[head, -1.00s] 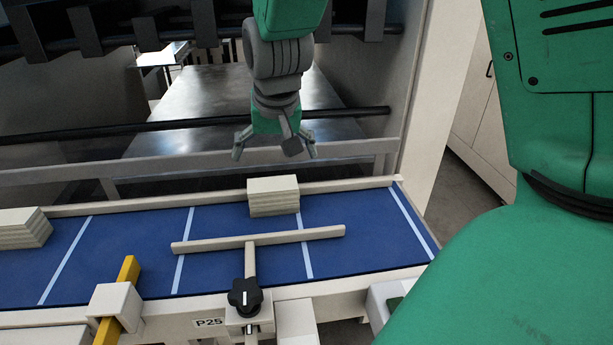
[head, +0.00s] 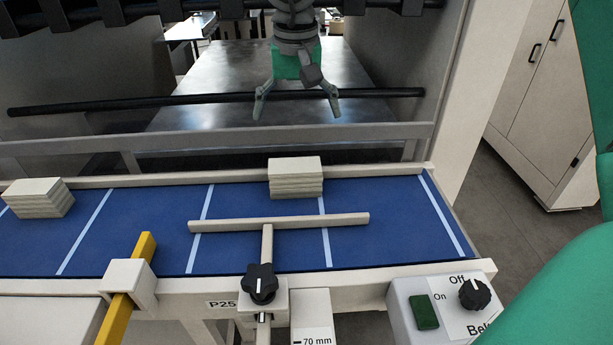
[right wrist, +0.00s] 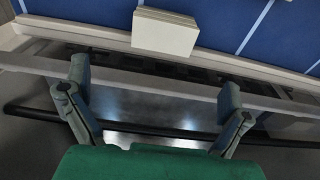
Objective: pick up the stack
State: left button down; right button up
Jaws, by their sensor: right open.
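A stack (head: 296,178) of several flat cream pieces sits on the blue belt (head: 150,225), against its far rail and behind a T-shaped stop bar (head: 280,222). A second similar stack (head: 40,198) lies on the belt at the far left. My left gripper is not in view.
A rail (head: 220,145) runs along the belt's far side. A black-knobbed clamp (head: 261,284) and a yellow bar (head: 125,300) stand at the near edge. A control box (head: 440,308) is at the near right. Belt right of the stack is clear.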

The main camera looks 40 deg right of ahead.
send_over(296, 165)
jog(key=s+a, duration=0.1)
jog(key=a, duration=0.1)
notch_tip(296, 165, down, 6)
jog(key=shift+d+r, duration=0.1)
jog(key=d+f, duration=0.1)
jog(key=f, duration=0.2)
jog(key=d+f, duration=0.1)
jog(key=shift+w+d+f, duration=0.35)
jog(key=shift+w+f, duration=0.05)
jog(key=shift+w+a+f, duration=0.15)
jog(key=shift+f, duration=0.4)
jog(key=shift+w+a+f, duration=0.1)
jog(key=shift+f, duration=0.4)
jog(key=shift+a+f, duration=0.25)
jog(key=shift+a, duration=0.4)
jog(key=shift+d+r, duration=0.1)
jog(key=c, duration=0.7)
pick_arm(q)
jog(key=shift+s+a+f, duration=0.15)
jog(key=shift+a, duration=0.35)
pick_arm(e)
jog(key=shift+s+d, duration=0.1)
jog(key=shift+d, duration=0.3)
jog(key=shift+c, duration=0.8)
